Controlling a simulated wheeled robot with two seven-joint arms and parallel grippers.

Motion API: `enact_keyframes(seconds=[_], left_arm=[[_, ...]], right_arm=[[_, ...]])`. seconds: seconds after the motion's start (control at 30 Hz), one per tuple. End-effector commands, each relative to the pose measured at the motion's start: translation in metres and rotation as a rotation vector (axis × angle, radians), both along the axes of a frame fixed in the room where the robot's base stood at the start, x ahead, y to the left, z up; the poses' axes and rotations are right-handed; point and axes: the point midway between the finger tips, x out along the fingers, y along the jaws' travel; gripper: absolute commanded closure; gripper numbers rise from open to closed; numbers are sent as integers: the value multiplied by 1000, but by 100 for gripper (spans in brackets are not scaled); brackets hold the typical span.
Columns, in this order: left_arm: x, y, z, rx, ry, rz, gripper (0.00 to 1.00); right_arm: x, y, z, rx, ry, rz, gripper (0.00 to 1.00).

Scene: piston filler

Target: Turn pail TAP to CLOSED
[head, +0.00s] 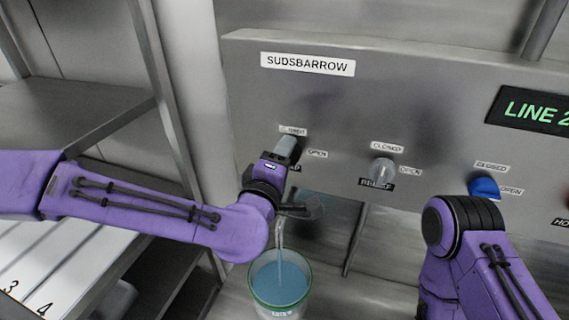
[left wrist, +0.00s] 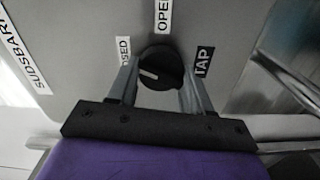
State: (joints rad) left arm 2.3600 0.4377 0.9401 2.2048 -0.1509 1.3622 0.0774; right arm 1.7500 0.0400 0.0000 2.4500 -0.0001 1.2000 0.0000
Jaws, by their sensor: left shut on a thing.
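The TAP knob shows in the left wrist view (left wrist: 160,68) as a round black knob with a white mark pointing left, toward the CLOSED label (left wrist: 124,51). The OPEN label (left wrist: 163,16) is above it in that view and the TAP label (left wrist: 203,61) to its right. My left gripper (head: 286,150) is shut on the knob, one finger on each side; it also shows in the left wrist view (left wrist: 158,92). In the head view the gripper hides the knob. Below stands a green-rimmed pail (head: 264,300) with blue liquid. A thin pale stream or tube (head: 280,245) reaches down into it.
The steel panel (head: 240,90) also carries a clear RELIEF knob (head: 382,170) and a blue knob (head: 484,187). My right arm is in front of the panel below the blue knob, its gripper unseen. Metal shelves (head: 80,110) stand at the left.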

Motion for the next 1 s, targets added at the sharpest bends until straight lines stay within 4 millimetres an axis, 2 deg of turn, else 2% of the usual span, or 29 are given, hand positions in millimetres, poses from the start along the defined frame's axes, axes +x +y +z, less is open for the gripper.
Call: enact_keyframes(seconds=[0.1, 0.5, 1.0], left_arm=[[0, 0, -5, -96, 33, 0, 81], [0, 0, -4, -331, 108, 0, 81], [0, 0, -3, -401, 134, 0, 81]], right_arm=[[0, 0, -11, 0, 0, 0, 57], [0, 0, -28, 0, 0, 0, 57], [0, 0, -32, 0, 0, 0, 57]])
